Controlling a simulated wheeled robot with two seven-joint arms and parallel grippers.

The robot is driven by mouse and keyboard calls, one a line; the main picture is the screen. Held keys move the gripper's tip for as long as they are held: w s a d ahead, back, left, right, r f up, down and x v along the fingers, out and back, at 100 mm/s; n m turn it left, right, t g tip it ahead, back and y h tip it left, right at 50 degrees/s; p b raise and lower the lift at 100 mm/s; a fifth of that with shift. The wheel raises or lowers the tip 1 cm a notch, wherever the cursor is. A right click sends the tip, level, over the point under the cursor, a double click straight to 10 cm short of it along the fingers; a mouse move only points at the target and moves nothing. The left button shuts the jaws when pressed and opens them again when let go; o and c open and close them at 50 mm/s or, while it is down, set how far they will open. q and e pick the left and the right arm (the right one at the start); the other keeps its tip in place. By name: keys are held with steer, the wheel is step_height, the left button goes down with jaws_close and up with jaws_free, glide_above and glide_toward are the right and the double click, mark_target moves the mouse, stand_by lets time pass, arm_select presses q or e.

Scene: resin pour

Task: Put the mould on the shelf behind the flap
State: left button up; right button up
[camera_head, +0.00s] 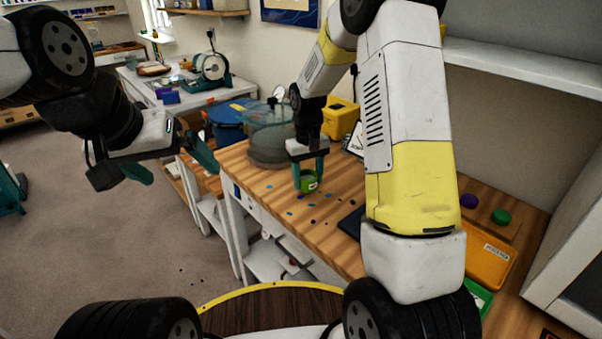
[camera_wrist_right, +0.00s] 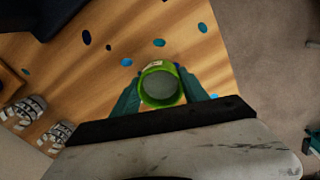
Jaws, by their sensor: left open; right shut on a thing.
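My right gripper (camera_head: 308,177) is shut on a green cup (camera_head: 310,185) with a pale label, low over the wooden bench (camera_head: 335,225). I cannot tell whether the cup touches the bench. In the right wrist view the cup (camera_wrist_right: 160,86) sits between the teal fingers, mouth towards the camera, with a grey inside. My left gripper (camera_head: 172,163) is open and empty, out over the floor left of the bench. I cannot make out a separate mould or the flap. A white shelf (camera_head: 525,70) runs along the wall at upper right.
A clear round chamber (camera_head: 270,135) stands on the bench left of the right gripper, with a yellow box (camera_head: 341,118) behind. An orange tray (camera_head: 484,258), a purple lid (camera_head: 469,201) and a green lid (camera_head: 501,217) lie at right, near a white cabinet (camera_head: 560,270).

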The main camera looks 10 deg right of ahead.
steer(key=shift+f, duration=1.3)
steer(key=shift+f, duration=0.15)
steer(key=o, duration=1.4)
